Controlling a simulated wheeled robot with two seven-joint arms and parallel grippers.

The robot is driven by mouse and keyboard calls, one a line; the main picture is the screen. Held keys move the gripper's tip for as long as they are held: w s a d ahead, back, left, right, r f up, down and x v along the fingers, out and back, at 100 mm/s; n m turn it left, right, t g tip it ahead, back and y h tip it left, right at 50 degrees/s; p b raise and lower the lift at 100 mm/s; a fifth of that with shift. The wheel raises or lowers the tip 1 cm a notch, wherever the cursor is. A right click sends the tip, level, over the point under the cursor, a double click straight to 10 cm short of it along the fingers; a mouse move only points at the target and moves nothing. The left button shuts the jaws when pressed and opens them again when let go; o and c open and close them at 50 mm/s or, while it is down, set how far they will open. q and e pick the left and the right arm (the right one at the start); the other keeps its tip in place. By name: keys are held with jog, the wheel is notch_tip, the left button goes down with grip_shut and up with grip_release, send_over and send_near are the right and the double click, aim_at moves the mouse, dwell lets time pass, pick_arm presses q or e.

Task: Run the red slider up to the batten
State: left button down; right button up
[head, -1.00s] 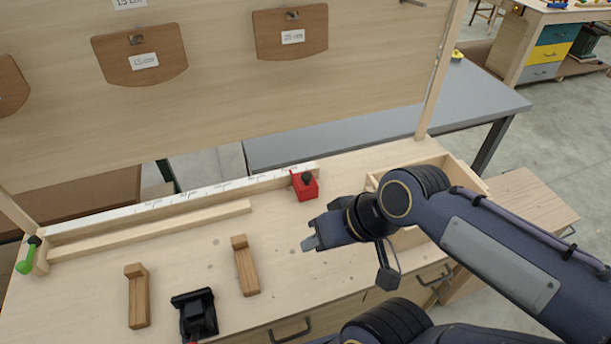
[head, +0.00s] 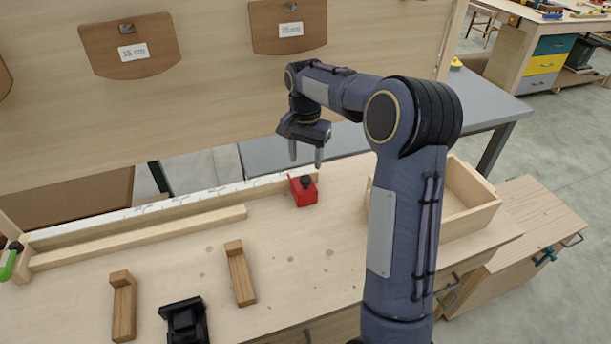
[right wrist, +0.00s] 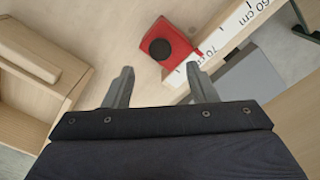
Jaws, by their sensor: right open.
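The red slider (head: 303,191) with a black knob sits at the right end of the white-faced ruler rail (head: 160,207). The batten (head: 140,239), a long pale wooden strip, lies along the front of the rail; its right end is left of the slider, with a gap between. My right gripper (head: 306,156) is open and empty, fingers pointing down, above and apart from the slider. In the right wrist view the slider (right wrist: 170,45) lies beyond the fingertips (right wrist: 160,72), beside the rail's 70 cm mark. My left gripper is not in view.
Two wooden blocks (head: 124,308) (head: 241,275) and a black object (head: 185,320) stand on the front of the bench. An open wooden box (head: 468,222) is at right. A green clamp handle (head: 9,262) is at the rail's left end. The bench around the slider is clear.

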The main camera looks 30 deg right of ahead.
aim_at(305, 178)
notch_tip(305, 178, down, 6)
jog(key=shift+f, duration=0.25)
